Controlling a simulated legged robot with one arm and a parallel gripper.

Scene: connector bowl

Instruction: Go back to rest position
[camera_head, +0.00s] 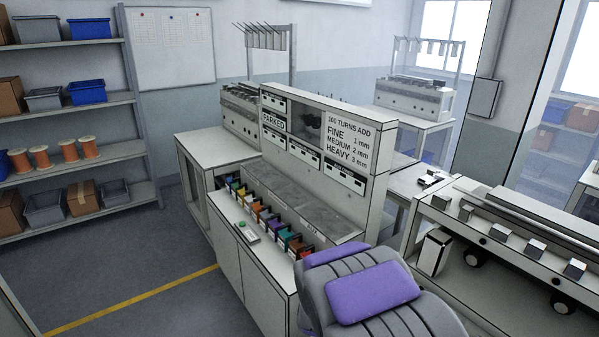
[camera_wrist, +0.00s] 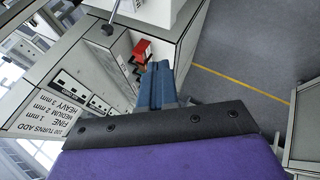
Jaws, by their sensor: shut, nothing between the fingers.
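My gripper (camera_wrist: 159,72) shows in the wrist view as two blue fingers side by side, closed together with nothing between them. They point toward the workbench, close to a small red block-like piece (camera_wrist: 142,50). I cannot tell from this view whether they touch it. In the head view the gripper itself does not show; purple and grey parts of my own body fill the bottom right.
The bench (camera_head: 237,235) carries a row of coloured bins (camera_head: 265,215) and a panel with a sign (camera_head: 347,143). Another bench (camera_head: 512,270) stands at right. Shelves (camera_head: 75,168) line the left wall. Open floor with a yellow line (camera_head: 130,300) lies at left.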

